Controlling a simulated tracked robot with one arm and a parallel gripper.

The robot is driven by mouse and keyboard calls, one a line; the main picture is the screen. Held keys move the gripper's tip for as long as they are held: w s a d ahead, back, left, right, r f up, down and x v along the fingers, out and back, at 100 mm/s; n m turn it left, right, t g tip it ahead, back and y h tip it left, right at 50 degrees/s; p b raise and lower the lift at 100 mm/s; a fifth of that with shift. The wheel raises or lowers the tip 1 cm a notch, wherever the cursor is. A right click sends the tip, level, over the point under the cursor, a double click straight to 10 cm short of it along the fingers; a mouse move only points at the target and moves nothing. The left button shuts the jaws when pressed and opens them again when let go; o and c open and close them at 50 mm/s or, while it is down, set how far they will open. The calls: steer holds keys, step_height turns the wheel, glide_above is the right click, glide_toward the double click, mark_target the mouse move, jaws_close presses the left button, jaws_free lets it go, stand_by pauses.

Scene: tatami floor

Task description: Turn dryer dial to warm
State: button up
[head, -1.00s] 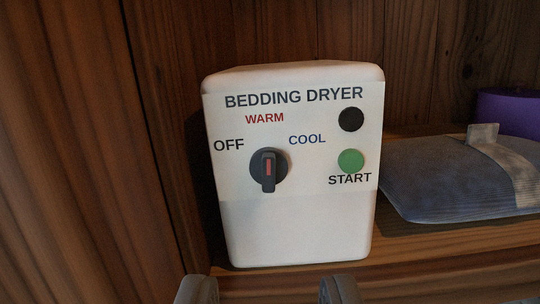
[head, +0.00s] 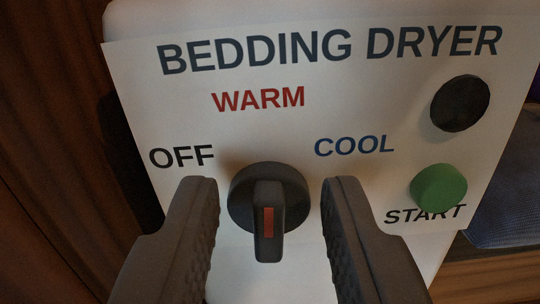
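The white bedding dryer (head: 290,90) fills most of the head view, tilted slightly in the picture. Its dark round dial (head: 240,190) has a raised handle bar with a red mark (head: 268,222); the bar stands roughly vertical in the picture. The red WARM label (head: 258,99) is above the dial, OFF (head: 181,157) is at upper left and COOL (head: 354,146) at upper right. My gripper (head: 270,195) is open, with one finger on each side of the dial. Gaps show between the fingers and the handle bar. The lower part of the dryer is partly hidden by the fingers.
A dark wooden wall (head: 50,150) is at left. Blue-grey bedding (head: 505,200) lies at right, on a wooden shelf (head: 490,275).

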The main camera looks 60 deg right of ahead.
steer(key=shift+w+d, duration=0.15)
steer(key=shift+d, duration=0.2)
steer(key=c, duration=0.6)
steer(key=shift+o, duration=0.2)
steer(key=shift+r+n+p, duration=0.15)
steer(key=shift+n+p, duration=0.15)
steer(key=shift+p, duration=1.3)
steer(key=shift+f, duration=0.2)
steer(key=o, duration=0.6)
steer(key=shift+c, duration=0.2)
